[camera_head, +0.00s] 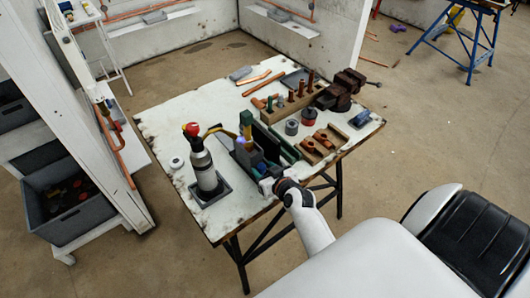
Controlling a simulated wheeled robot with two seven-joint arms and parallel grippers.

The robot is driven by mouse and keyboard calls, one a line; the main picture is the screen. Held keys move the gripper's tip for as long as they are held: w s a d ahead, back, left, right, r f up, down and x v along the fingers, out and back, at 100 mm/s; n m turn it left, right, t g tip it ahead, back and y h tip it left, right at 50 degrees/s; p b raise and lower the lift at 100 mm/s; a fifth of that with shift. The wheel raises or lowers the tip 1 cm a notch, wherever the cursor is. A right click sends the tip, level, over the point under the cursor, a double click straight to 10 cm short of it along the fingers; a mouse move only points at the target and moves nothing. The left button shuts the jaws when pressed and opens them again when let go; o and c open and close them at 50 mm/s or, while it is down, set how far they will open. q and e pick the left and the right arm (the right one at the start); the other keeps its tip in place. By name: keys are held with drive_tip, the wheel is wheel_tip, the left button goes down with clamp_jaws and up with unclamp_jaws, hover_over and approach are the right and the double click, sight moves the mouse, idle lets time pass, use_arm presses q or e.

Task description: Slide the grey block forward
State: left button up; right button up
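A dark grey block (247,157) stands near the front middle of the white worktable (168,131), beside a green metal holder (283,150). Small blue-grey pieces crowd around it, so its exact edges are hard to make out. My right gripper (266,185) is at the table's front edge, just in front of the block. The view is too small to show whether its fingers are open or shut, or whether they touch anything. My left gripper is not in view.
A torch bottle with a red knob (202,163) stands in a dark tray left of the block. A wooden rack (293,107), a vise (340,91) and fittings fill the back right. The table's left part is mostly clear. A grey crate (70,215) stands beyond the left partition.

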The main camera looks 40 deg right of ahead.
drive_tip(key=b+v, duration=0.1)
drive_tip(key=v, duration=1.1)
drive_tip(key=shift+b, duration=0.35)
drive_tip(key=shift+w+a, duration=0.1)
drive_tip(key=s+a+f+g+y, duration=0.1)
drive_tip(key=s+a+f+g, duration=0.15)
drive_tip(key=f, duration=0.75)
drive_tip(key=s+a+f+n+g, duration=0.1)
drive_tip(key=s+a+f+g, duration=0.2)
drive_tip(key=f, duration=0.7)
drive_tip(key=s+a+f+g+y, duration=0.1)
drive_tip(key=s+a+f+g, duration=0.2)
drive_tip(key=f, duration=0.7)
drive_tip(key=s+f+n+g, duration=0.1)
drive_tip(key=s+f+g, duration=0.1)
drive_tip(key=s+f, duration=0.4)
drive_tip(key=s+f+n+g, duration=0.2)
drive_tip(key=s+f, duration=0.5)
drive_tip(key=s, duration=1)
drive_tip(key=shift+h, duration=0.3)
